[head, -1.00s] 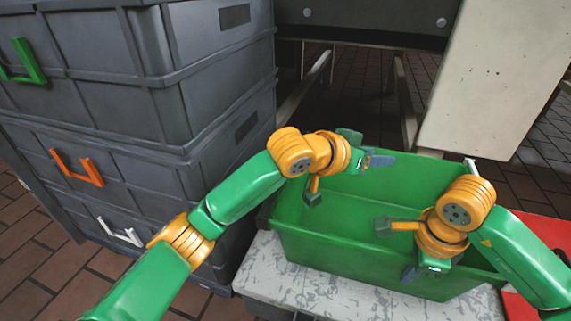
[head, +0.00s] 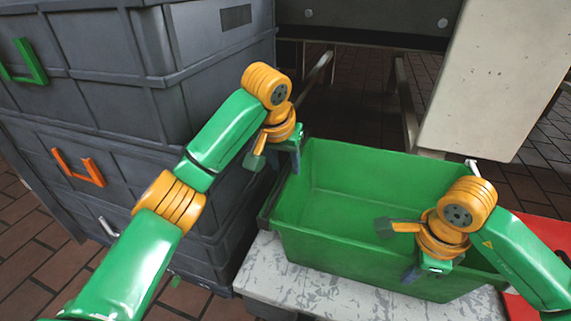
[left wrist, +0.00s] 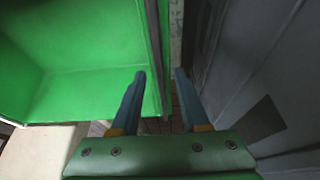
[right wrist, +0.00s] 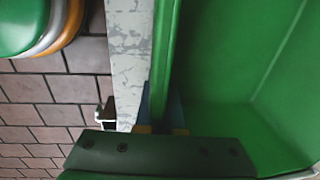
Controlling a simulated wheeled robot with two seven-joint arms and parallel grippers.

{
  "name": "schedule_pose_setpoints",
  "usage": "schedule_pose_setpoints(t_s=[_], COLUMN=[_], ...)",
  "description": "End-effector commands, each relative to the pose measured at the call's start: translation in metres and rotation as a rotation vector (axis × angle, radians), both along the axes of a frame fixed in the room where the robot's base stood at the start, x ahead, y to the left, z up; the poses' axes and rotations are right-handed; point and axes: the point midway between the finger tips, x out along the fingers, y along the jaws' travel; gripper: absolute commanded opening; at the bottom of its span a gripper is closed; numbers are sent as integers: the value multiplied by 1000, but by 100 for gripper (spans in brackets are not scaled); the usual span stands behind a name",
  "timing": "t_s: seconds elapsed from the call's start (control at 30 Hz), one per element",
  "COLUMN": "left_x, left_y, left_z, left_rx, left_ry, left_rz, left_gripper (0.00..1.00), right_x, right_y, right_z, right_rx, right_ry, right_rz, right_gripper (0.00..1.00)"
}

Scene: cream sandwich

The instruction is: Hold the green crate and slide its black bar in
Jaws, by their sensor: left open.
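The green crate (head: 345,255) stands on a pale worn table. Its black bar (head: 268,205) runs along the crate's left end, beside the stacked grey crates. My left gripper (head: 277,163) is open and empty above that end. In the left wrist view its two blue fingers (left wrist: 160,80) stand apart, with the dark bar (left wrist: 158,50) along the crate's edge close to the left finger. My right gripper (head: 405,247) is shut on the crate's near wall, which also shows between its fingers in the right wrist view (right wrist: 162,100). The crate is empty where I see inside.
Stacked grey crates (head: 110,170) with green, orange and white handles stand close on the left. The gap between them and the green crate is narrow. A cream panel (head: 490,80) rises behind on the right. A red surface (head: 540,240) lies at the right. The table's front edge (head: 330,300) is bare.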

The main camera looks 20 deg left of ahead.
Motion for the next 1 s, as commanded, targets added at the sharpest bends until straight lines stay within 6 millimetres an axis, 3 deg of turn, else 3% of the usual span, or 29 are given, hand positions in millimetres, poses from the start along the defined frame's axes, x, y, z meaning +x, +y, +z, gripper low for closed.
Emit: schedule_pose_setpoints(t_s=[0.33, 0.5, 1.0], left_x=[3, 3, 3], left_y=[0, 0, 0], left_z=[-8, -7, -7], left_rx=[-1, -1, -1], left_ry=[-1, -1, -2], left_rz=[0, 0, 0], left_gripper=[42, 0, 0], right_x=[0, 0, 0], right_y=[0, 0, 0], right_z=[0, 0, 0], right_rx=[0, 0, 0], right_ry=[-1, -1, -1], right_rz=[0, 0, 0], right_gripper=[0, 0, 0])
